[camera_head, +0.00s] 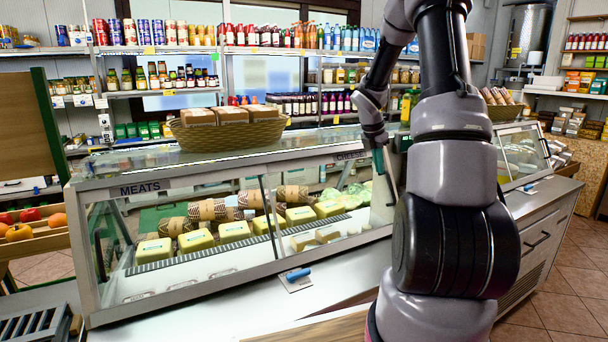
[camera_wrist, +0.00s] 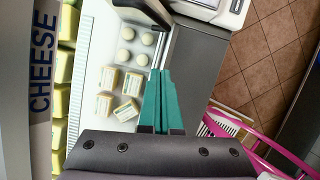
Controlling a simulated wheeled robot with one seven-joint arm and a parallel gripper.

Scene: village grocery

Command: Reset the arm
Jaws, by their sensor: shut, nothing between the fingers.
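My arm rises on the right side of the head view and bends over the glass deli counter (camera_head: 170,185). My gripper (camera_head: 380,170) hangs from it, pointing down near the counter's CHEESE label. In the wrist view my gripper (camera_wrist: 163,75) shows two green fingers pressed together with nothing between them. Below them in the wrist view are wrapped cheese pieces (camera_wrist: 120,92) and several round white cheeses (camera_wrist: 136,45) in the counter. Part of the counter behind my arm is hidden in the head view.
A wicker basket (camera_head: 230,135) of packages stands on the counter top. Shelves of cans and bottles line the back wall. A pink basket (camera_wrist: 260,145) shows at the lower right in the wrist view. Tiled floor (camera_head: 570,270) lies open at right.

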